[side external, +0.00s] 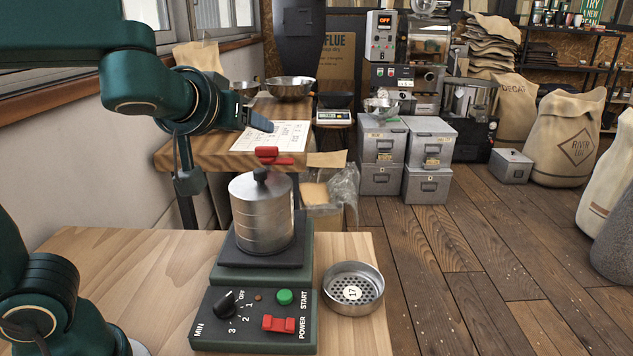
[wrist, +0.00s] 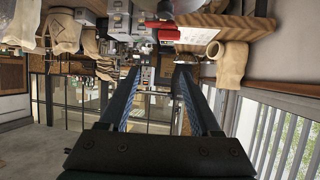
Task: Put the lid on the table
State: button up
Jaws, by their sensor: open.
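A round metal canister (side external: 263,220) stands upright on a dark plate on top of the green machine (side external: 262,300). Its lid, with a black knob (side external: 261,175), sits on top of the canister. The machine stands on the light wooden table (side external: 150,265). My gripper (side external: 262,121) is above and behind the canister, apart from the lid. In the wrist view my gripper (wrist: 158,72) is open, with nothing between its fingers. The lid cannot be made out in the wrist view.
A metal sieve dish (side external: 352,290) marked 17 stands right of the machine, near the table edge. A red object (side external: 275,157) shows just above the knob. A second wooden table (side external: 190,155) with papers and bowls stands behind. The near table is clear left of the machine.

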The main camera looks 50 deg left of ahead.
jog(key=r, duration=0.2)
jog(key=g+h, duration=0.4)
jog(key=g, duration=0.2)
send_near(259, 170)
jog(key=shift+x, duration=4.3)
jog(key=shift+c, duration=0.3)
grip_shut()
